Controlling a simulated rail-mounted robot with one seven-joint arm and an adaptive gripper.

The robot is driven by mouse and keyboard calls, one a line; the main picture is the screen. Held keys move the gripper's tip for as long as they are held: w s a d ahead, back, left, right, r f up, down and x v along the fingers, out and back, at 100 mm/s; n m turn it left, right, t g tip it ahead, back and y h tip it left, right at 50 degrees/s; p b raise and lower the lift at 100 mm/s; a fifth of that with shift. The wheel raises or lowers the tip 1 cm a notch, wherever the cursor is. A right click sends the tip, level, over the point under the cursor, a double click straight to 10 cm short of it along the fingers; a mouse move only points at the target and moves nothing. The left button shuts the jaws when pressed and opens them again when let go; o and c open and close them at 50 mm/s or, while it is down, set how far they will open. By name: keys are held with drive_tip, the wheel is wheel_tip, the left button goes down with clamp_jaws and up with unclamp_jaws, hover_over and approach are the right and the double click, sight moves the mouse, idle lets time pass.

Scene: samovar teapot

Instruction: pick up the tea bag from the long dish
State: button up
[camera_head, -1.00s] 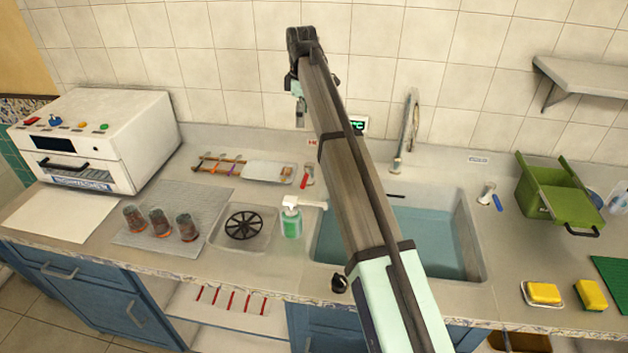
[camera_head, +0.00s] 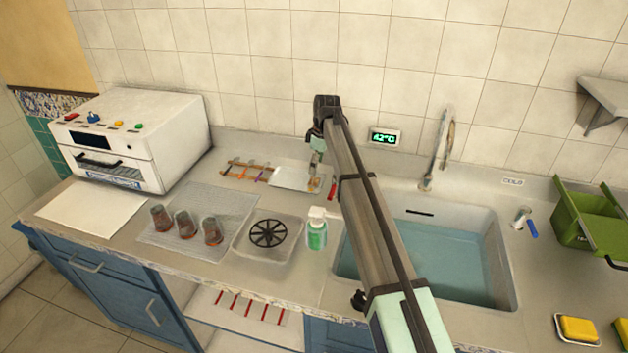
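A long pale dish (camera_head: 290,178) lies on the counter by the back wall. A small tan patch (camera_head: 313,184) shows at its right end; it may be the tea bag, but it is too small to be sure. My gripper (camera_head: 316,166) points down from the end of my arm, over or just behind the right end of the dish. Its fingers are small and partly blend with the background, so I cannot tell whether they are open or shut. No held object can be made out.
A rack with coloured sticks (camera_head: 246,170) stands left of the dish. Three glasses (camera_head: 185,224) stand on a grey mat (camera_head: 228,203). A soap bottle (camera_head: 316,232), a tray with a black wheel (camera_head: 268,233), the sink (camera_head: 497,262) and a white oven (camera_head: 150,130) are around.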

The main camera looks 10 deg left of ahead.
sight(314, 179)
drive_tip(key=shift+a+f+p, duration=0.15)
drive_tip(key=shift+f+p, duration=0.4)
drive_tip(key=shift+f, duration=0.95)
drive_tip(key=shift+a+f+p, duration=0.1)
drive_tip(key=shift+f+p, duration=0.4)
drive_tip(key=shift+f, duration=1)
drive_tip(key=c, duration=0.9)
